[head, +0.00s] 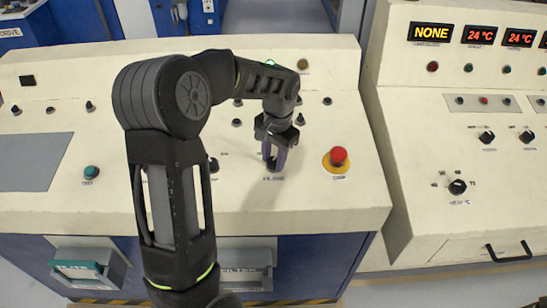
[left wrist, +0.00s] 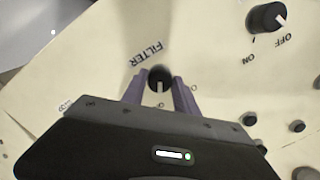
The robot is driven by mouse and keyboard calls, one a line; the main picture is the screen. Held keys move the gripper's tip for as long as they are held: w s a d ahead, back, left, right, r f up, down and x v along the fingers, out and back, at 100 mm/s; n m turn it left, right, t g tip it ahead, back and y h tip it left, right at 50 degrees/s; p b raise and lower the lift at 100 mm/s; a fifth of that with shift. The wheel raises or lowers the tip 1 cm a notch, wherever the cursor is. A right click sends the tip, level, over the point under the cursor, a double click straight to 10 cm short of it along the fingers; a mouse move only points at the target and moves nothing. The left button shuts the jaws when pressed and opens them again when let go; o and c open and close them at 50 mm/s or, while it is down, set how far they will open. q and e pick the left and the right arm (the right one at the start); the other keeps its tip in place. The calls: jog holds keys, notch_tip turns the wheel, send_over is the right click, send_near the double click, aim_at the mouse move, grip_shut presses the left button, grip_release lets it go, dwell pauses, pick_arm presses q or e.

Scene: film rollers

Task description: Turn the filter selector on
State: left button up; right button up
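The filter selector (left wrist: 159,79) is a small black knob with a pale pointer line, on the cream sloping panel. The word FILTER is printed beside it in the left wrist view. Its pointer line runs toward the gripper body in that view; the small position marks there are too blurred to read. My left gripper (head: 273,160) points down at the knob in the head view. In the left wrist view its two purple-grey fingers (left wrist: 160,95) are apart, one on each side of the knob, with gaps visible. The knob is mostly hidden by the fingers in the head view. My right gripper is in neither view.
Another black selector (left wrist: 265,18) marked OFF stands nearby on the panel. A red mushroom button (head: 338,156) on a yellow base is just right of the gripper. A teal button (head: 91,172) is at left. Several small knobs line the panel behind. A second console (head: 420,130) stands at right.

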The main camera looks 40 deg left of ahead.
pick_arm(q)
jog(key=o, duration=0.4)
jog(key=shift+c, duration=0.2)
jog(key=r, duration=0.5)
jog(key=r+b, duration=0.1)
jog(key=r, duration=0.2)
jog(key=shift+d, duration=0.3)
jog(key=shift+f, duration=0.1)
